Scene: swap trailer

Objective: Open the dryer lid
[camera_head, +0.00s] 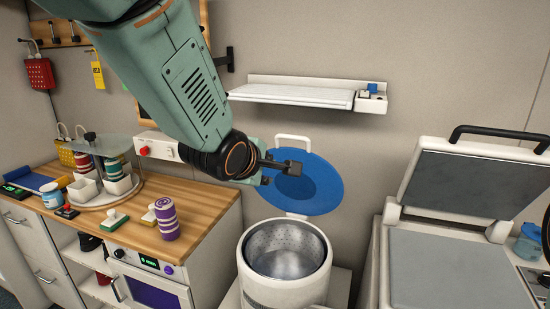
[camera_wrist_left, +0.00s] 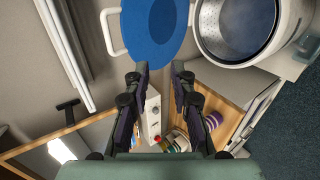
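The dryer (camera_head: 284,291) is a round white machine with a perforated metal drum, and it also shows in the wrist view (camera_wrist_left: 289,50). Its blue oval lid (camera_head: 325,190) stands raised behind the drum, so the drum's mouth is uncovered. The lid's white loop handle (camera_head: 293,137) is at its upper edge. The lid also shows in the wrist view (camera_wrist_left: 152,32). My left gripper (camera_head: 284,170) is in front of the lid's left part, with its fingers apart and nothing between them (camera_wrist_left: 159,68). Contact with the lid cannot be told. My right gripper is out of view.
A wooden counter (camera_head: 190,213) at left carries a carousel (camera_head: 104,190), a purple striped roll (camera_head: 167,218) and small items. A white shelf (camera_head: 295,94) is on the wall above the lid. A grey-plated press (camera_head: 455,265) stands open at right.

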